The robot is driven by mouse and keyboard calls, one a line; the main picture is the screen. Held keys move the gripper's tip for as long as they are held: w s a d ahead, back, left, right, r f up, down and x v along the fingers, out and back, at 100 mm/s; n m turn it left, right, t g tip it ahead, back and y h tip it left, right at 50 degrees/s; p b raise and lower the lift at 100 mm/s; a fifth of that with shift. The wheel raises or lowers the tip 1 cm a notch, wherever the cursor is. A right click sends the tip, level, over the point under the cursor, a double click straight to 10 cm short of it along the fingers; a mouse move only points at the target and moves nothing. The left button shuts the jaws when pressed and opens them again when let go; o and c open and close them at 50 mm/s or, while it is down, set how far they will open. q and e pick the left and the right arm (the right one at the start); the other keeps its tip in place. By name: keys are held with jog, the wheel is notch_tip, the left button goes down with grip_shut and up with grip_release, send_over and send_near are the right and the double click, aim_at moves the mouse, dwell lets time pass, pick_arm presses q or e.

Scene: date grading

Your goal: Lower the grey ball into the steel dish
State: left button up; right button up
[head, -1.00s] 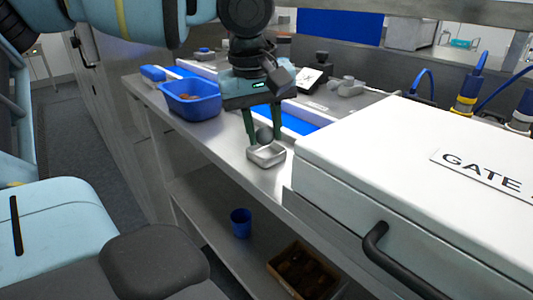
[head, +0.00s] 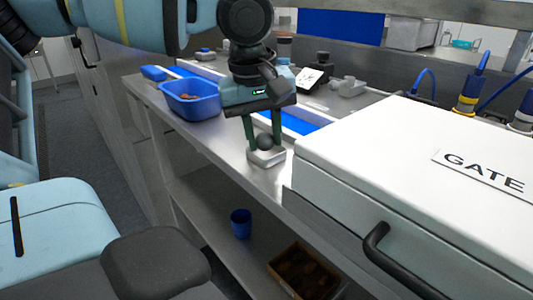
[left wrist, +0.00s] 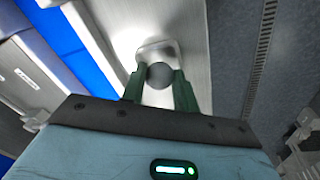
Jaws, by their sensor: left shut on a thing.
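The grey ball (head: 265,142) is held between the green fingers of my left gripper (head: 264,138). The ball also shows between the fingertips in the left wrist view (left wrist: 160,75). The small steel dish (head: 266,160) stands on the steel bench, and the ball is over it, covering part of it from the head. In the left wrist view the dish's rim (left wrist: 156,45) shows around and past the ball. Whether the ball touches the dish floor cannot be seen. My right gripper is not in view.
A blue tub (head: 190,101) with brown items stands on the bench (head: 225,142) to the left. A large white box (head: 400,150) marked GATE stands close on the right. A blue cup (head: 241,222) and a brown crate (head: 303,277) are on the lower shelf.

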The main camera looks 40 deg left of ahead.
aim_at(258, 161)
pick_arm(q)
jog(key=o, duration=1.1)
jog(key=shift+r, duration=0.1)
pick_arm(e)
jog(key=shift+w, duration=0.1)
pick_arm(q)
jog(key=r, duration=0.3)
jog(key=s+r, duration=0.1)
jog(key=r, duration=0.2)
jog(key=shift+s+r, duration=0.2)
jog(key=shift+r, duration=0.6)
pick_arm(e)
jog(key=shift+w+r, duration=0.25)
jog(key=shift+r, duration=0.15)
pick_arm(q)
jog(key=shift+f, duration=0.1)
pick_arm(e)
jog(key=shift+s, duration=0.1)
